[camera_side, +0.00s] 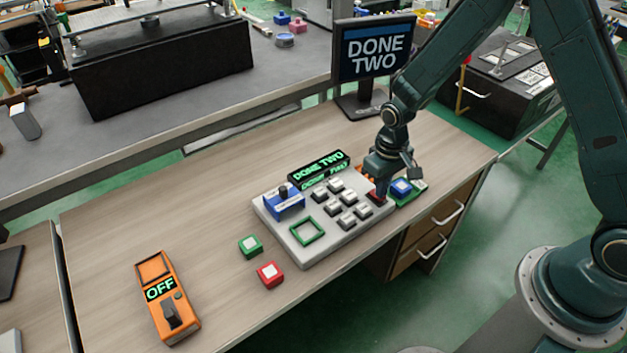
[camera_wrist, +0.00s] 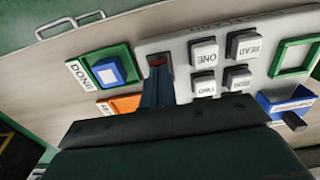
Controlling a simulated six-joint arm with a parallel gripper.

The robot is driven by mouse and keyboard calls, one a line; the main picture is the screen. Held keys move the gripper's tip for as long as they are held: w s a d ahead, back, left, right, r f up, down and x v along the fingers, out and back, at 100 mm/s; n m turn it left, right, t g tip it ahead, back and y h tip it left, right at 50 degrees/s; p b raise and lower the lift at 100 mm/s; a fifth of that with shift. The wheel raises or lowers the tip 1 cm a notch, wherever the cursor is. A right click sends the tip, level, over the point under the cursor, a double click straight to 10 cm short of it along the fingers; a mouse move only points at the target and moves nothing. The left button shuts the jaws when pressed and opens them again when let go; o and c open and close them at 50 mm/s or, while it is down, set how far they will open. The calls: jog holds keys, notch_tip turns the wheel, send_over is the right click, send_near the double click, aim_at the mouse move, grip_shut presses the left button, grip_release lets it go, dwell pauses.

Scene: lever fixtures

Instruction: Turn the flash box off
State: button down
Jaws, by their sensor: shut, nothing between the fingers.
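The flash box appears to be the orange box (camera_side: 165,300) at the left of the bench. Its green display reads OFF, and a dark lever (camera_side: 172,315) stands on its lower part. My gripper (camera_side: 377,196) is far from it, at the right end of the grey panel (camera_side: 300,257). My gripper is shut and empty, pointing down with its tips at a dark red part of the panel. In the wrist view the closed fingers (camera_wrist: 157,85) reach that red part (camera_wrist: 157,60); I cannot tell whether they touch. The orange box is not in the wrist view.
The panel carries several grey keys, a blue slider (camera_side: 284,205) and a DONE TWO display (camera_side: 319,166). A green block (camera_side: 250,246) and a red block (camera_side: 270,275) lie between panel and orange box. A green-framed blue button (camera_side: 401,187) sits right of my gripper. A monitor (camera_side: 374,50) stands behind.

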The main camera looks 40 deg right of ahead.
jog(key=shift+f, duration=0.3)
jog(key=shift+r, duration=0.1)
dwell(0.3)
jog(key=shift+r, duration=3.45)
jog(key=s+r+t, duration=0.1)
jog(key=s+r, duration=0.2)
jog(key=r, duration=0.3)
jog(key=s+d+r+t, duration=0.1)
jog(key=s+r, duration=0.2)
jog(key=r, duration=0.3)
jog(key=s+r+t, duration=0.1)
jog(key=s+r, duration=0.2)
jog(key=r, duration=0.3)
jog(key=s+d+r+t, duration=0.1)
jog(key=s+r, duration=0.5)
jog(key=s, duration=0.7)
jog(key=shift+t, duration=0.8)
